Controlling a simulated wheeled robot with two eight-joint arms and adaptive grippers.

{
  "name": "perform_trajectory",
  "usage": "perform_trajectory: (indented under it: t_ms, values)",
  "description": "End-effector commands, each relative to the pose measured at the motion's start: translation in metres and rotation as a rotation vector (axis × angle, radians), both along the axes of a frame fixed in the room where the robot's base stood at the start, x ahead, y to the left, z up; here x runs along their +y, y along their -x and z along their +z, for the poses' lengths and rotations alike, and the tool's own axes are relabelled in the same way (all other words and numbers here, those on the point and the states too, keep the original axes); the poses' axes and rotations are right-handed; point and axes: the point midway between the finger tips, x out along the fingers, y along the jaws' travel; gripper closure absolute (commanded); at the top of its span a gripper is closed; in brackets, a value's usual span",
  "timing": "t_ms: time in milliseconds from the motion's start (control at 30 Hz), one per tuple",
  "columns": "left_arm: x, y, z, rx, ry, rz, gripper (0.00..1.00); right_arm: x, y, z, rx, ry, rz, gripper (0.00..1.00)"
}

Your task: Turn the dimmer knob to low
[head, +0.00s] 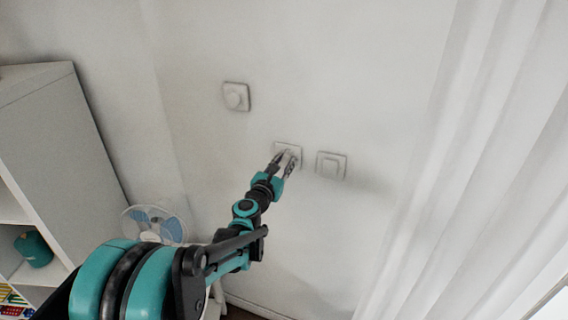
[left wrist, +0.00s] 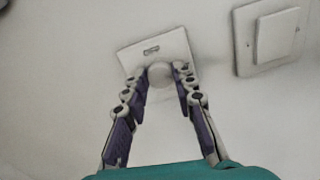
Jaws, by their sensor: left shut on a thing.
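The dimmer knob (left wrist: 159,73) is a round pale knob on a tilted-looking white square plate (left wrist: 178,45) with a small slot-like mark above it. In the head view this plate (head: 283,146) is the middle one of three on the wall, mostly covered by my gripper. My left gripper (head: 289,153) reaches up to it. In the left wrist view its two fingers (left wrist: 161,76) are shut on the knob, one on each side. The knob's pointer or setting cannot be made out. My right gripper is not in view.
A second round knob on a plate (head: 236,96) is up and to the left. A square rocker switch (head: 331,165) sits close on the right, also in the left wrist view (left wrist: 276,36). A white curtain (head: 470,150) hangs at right. A shelf (head: 60,130) and a fan (head: 155,222) stand at left.

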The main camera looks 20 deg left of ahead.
Motion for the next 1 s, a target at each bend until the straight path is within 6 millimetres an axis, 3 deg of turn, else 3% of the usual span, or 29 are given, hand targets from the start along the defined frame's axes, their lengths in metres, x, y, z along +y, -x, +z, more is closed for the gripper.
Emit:
perform_trajectory:
  t_ms: [300, 800, 833, 900, 1000]
  values:
    - [-0.0004, 0.0011, -0.0013, 0.012, 0.107, -0.001, 1.00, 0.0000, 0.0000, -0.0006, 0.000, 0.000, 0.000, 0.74]
    - [-0.0006, 0.0010, -0.0014, 0.014, 0.126, -0.002, 1.00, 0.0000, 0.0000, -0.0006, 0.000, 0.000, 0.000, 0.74]
    - [-0.0006, 0.0010, -0.0014, 0.014, 0.126, -0.002, 0.71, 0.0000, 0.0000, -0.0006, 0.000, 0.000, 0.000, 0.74]
    - [-0.0005, 0.0010, -0.0013, 0.014, 0.126, -0.002, 0.53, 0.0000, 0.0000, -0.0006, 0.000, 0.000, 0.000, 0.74]
    - [-0.0004, 0.0007, -0.0010, 0.014, 0.126, -0.001, 0.53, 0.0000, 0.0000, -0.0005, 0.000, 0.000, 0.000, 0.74]
